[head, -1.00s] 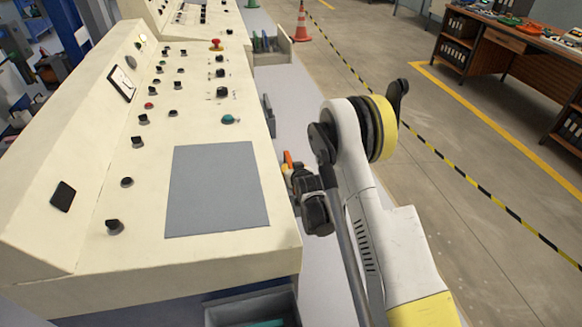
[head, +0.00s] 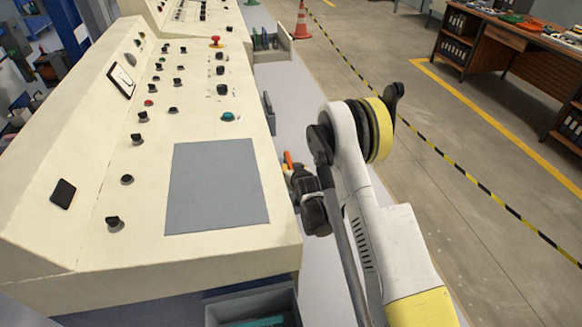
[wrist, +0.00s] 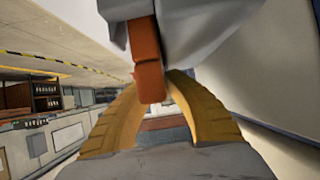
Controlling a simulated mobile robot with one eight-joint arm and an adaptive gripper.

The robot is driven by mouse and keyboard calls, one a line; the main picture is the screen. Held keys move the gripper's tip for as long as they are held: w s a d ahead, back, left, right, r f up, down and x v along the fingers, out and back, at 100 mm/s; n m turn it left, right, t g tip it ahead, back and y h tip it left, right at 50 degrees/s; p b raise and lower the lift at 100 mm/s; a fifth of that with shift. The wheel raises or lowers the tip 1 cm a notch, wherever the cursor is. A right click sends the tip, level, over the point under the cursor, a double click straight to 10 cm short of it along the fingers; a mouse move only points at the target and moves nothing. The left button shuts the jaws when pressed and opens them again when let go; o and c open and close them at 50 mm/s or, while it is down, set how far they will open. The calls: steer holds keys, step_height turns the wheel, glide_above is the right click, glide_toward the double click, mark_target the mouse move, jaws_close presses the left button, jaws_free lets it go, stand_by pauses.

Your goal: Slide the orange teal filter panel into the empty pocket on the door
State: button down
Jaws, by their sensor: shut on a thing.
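The orange part of the panel (wrist: 148,62) shows in the wrist view between the yellow fingers of my gripper (wrist: 153,84). The fingers are shut on it. In the head view a small orange bit (head: 288,159) shows beside the console's right side, next to my dark wrist; the rest of the panel and most of the gripper are hidden there. No teal on the held panel can be made out. A pale grey shape (wrist: 205,28) is close above the fingers in the wrist view. I cannot tell which pocket on the door is empty.
The cream console (head: 130,190) fills the left. A grey bin (head: 252,306) with something teal inside is at its near end, and a tray of dark pieces (head: 268,42) at its far end. A grey wall (wrist: 270,65) runs along the wrist view's right. Open floor lies right.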

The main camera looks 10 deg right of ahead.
steer(key=c, duration=1.4)
jaws_free()
step_height(320, 180, up, 10)
